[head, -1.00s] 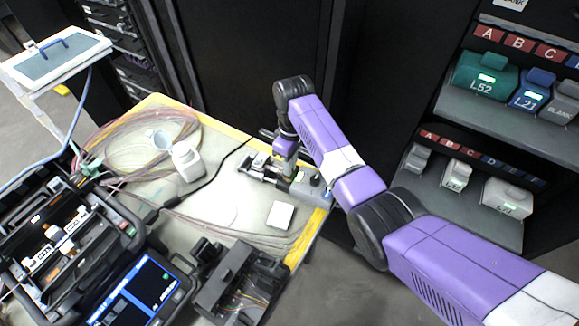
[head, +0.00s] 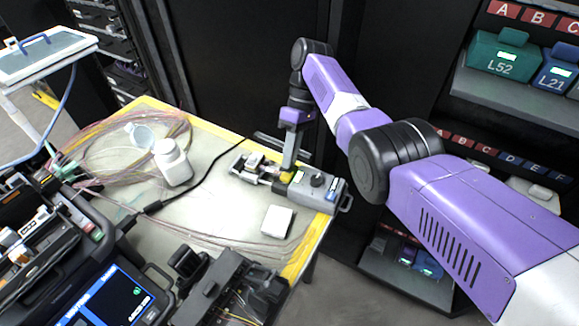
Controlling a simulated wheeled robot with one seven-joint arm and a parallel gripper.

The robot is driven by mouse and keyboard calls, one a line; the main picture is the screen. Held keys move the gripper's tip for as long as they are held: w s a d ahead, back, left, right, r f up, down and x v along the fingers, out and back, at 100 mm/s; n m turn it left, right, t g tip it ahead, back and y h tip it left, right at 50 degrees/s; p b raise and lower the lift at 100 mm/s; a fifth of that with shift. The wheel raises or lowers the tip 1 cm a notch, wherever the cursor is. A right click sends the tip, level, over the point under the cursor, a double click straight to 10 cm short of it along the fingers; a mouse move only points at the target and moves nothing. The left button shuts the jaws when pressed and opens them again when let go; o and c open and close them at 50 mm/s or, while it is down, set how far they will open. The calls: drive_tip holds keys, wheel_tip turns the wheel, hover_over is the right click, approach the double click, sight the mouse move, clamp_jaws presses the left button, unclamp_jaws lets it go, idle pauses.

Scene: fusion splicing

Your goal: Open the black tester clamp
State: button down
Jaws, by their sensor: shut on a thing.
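The tester (head: 329,189) is a grey box with a dark knob, lying near the right edge of the table. A metal fixture sticks out at its left end. My gripper (head: 288,173) points down onto the middle of the tester, beside a small yellow part. Its fingertips are small in this view and seem shut on the black tester clamp. The clamp is mostly hidden by the fingers, so I cannot tell how far it is open.
A white bottle (head: 172,162) and coiled fibres (head: 100,150) lie left on the table (head: 215,205). A white square block (head: 277,221) sits in front of the tester. A splicer with a lit screen (head: 118,300) and a black case (head: 225,290) fill the front. Shelves stand right.

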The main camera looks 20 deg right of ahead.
drive_tip(key=shift+w+b, duration=0.1)
drive_tip(key=shift+b, duration=0.7)
drive_tip(key=c, duration=1.4)
unclamp_jaws()
drive_tip(key=shift+c, duration=0.2)
drive_tip(key=shift+r, duration=0.15)
wheel_tip(320, 180, up, 20)
drive_tip(key=p, duration=1.9)
drive_tip(key=shift+o, duration=0.3)
